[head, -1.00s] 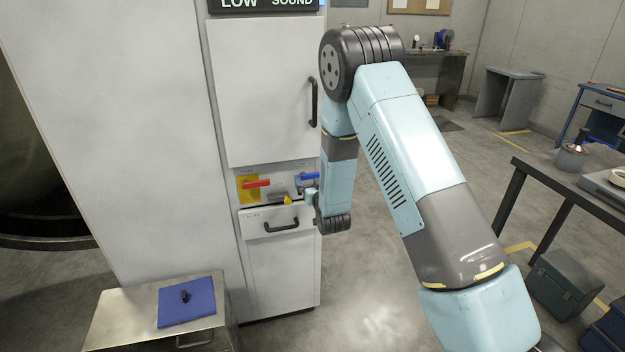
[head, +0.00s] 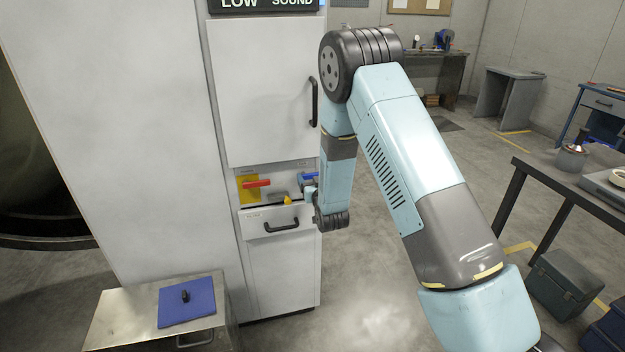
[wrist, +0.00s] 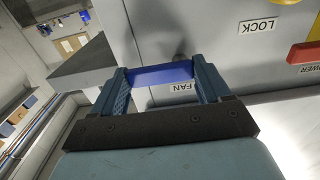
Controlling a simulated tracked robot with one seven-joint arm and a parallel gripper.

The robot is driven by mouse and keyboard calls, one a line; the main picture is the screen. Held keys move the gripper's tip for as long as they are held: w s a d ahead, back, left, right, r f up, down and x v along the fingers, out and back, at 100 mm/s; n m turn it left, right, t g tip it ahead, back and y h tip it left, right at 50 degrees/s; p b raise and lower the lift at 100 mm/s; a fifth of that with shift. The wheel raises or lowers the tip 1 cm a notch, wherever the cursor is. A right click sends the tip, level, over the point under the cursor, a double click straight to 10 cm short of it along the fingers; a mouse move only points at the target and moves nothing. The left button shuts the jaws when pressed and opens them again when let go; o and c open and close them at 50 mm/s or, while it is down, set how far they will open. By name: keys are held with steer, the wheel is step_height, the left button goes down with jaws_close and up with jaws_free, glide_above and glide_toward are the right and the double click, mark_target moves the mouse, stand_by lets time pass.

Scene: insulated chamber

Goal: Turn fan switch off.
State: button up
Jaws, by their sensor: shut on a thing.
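The fan switch has a blue bar handle (wrist: 163,73) above the FAN label (wrist: 183,87) in the wrist view. My gripper (wrist: 162,80) has one finger at each end of this bar and is shut on it. My gripper (head: 309,191) is small there, against the panel's right side. The switch's exact angle is hard to tell.
A red handle (head: 257,184) on a yellow plate (head: 245,195) sits left on the panel; the wrist view shows a red POWER handle (wrist: 304,53) and a LOCK label (wrist: 258,26). A drawer (head: 268,221) lies below. A metal cart (head: 125,318) stands at front left.

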stand_by(0.3)
steer(key=shift+s+a+f+m, duration=0.1)
steer(key=shift+a+f+m, duration=0.3)
steer(key=shift+m, duration=2.55)
steer(key=shift+s+a+f+m, duration=0.15)
steer(key=shift+f+m, duration=0.45)
steer(key=shift+m, duration=2.4)
steer(key=shift+s+a+f+m, duration=0.1)
steer(key=shift+a+f+m, duration=0.3)
steer(key=shift+m, duration=2.55)
steer(key=shift+d+f, duration=0.1)
steer(key=shift+f, duration=0.05)
steer(key=o, duration=0.7)
steer(key=shift+c, duration=0.2)
steer(key=o, duration=0.3)
steer(key=shift+o, duration=0.2)
steer(key=v, duration=1.3)
steer(key=shift+s, duration=0.3)
